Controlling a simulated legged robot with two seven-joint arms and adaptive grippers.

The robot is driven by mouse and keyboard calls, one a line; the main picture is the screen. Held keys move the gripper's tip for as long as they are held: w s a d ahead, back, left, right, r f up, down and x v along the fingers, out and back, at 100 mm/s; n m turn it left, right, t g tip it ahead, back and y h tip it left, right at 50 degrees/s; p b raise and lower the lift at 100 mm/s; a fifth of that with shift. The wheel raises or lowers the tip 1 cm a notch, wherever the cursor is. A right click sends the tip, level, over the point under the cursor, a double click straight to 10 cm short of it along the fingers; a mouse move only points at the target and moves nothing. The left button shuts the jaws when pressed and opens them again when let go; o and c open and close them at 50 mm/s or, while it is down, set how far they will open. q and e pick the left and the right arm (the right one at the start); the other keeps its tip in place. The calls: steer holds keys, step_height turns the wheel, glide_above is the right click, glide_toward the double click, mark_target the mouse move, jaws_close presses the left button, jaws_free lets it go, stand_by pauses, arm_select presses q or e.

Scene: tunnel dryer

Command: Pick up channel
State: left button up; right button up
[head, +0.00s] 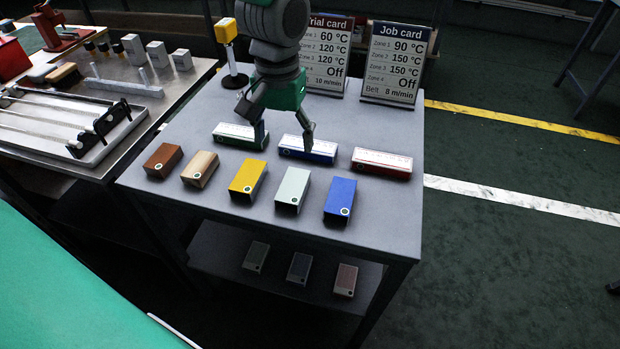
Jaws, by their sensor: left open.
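My left gripper (280,130) hangs over the grey table with its fingers spread and nothing between them. Its fingers are close to a white-topped green bar (240,136) and a white-topped blue bar (308,149); I cannot tell whether they touch. A row of short pieces lies in front: brown (163,161), tan wood (199,169), yellow (247,179), pale grey (292,190) and blue (340,201). The yellow, pale and blue ones have dark front ends. I cannot tell for sure which piece is the channel. My right gripper is out of view.
A white-topped red bar (382,163) lies at the right. A trial card (327,55) and a job card (396,62) stand at the back, near a yellow-topped post (228,50). Dark pieces (299,268) lie on the lower shelf. A cluttered metal bench (180,97) adjoins left.

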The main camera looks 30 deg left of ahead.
arm_select(q)
steer(key=b, duration=0.2)
glide_above(295, 185)
step_height(295, 185, down, 7)
steer(key=shift+s+d+r, duration=0.1)
steer(key=shift+d, duration=0.05)
steer(key=shift+f, duration=0.4)
steer(key=shift+a+f, duration=0.4)
steer(key=shift+a, duration=0.1)
step_height(295, 185, down, 5)
steer(key=shift+r+b, duration=0.1)
steer(key=shift+b, duration=0.65)
steer(key=shift+d, duration=0.45)
steer(key=shift+a, duration=0.15)
steer(key=c, duration=1.2)
steer(key=shift+a, duration=0.3)
steer(key=shift+c, duration=0.8)
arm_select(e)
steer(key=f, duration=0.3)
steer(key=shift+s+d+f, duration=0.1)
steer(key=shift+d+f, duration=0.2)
